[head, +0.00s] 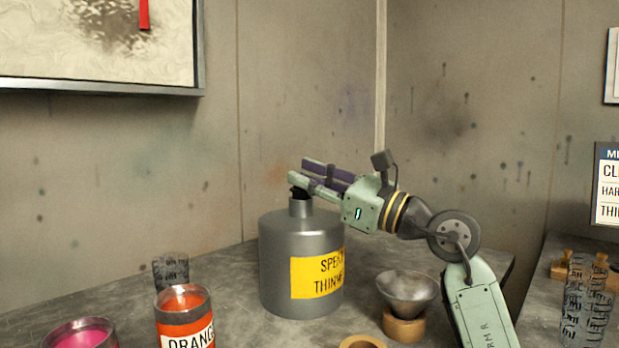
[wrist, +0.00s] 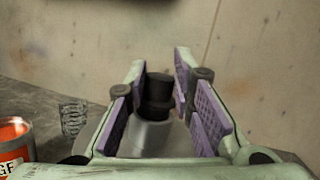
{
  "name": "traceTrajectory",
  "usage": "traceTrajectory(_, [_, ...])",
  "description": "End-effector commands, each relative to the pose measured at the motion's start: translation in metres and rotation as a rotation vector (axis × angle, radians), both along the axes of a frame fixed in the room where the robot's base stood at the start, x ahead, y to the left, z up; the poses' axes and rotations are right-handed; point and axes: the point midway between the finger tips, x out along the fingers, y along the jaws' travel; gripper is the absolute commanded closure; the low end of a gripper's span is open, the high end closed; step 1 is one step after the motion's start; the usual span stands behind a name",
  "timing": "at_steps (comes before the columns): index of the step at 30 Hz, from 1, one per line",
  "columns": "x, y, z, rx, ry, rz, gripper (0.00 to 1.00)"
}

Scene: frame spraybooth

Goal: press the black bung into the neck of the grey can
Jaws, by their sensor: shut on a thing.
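The grey can (head: 275,262) with a yellow label stands upright on the bench, its short neck (head: 301,208) at the top. The black bung (wrist: 158,92) is between the purple finger pads of my gripper (wrist: 160,90) in the wrist view, directly over the neck. In the head view my gripper (head: 300,185) reaches in from the right at the neck, shut on the bung. Only a dark bit of the bung (head: 298,193) shows there, at the neck's mouth. I cannot tell how deep it sits, as the fingers partly hide it.
An orange paint tin (head: 184,325) and a pink one (head: 82,335) stand open at the front left. A dark mesh cup (head: 171,270) is behind them. A grey funnel-like bowl (head: 406,290) on a tan ring stands right of the can, below my arm. Walls rise behind.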

Motion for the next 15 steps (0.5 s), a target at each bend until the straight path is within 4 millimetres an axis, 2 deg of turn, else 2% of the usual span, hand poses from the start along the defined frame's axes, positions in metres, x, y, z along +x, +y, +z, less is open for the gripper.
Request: traceTrajectory(15, [0.0, 0.0, -0.013, -0.001, -0.001, 0.0, 1.0])
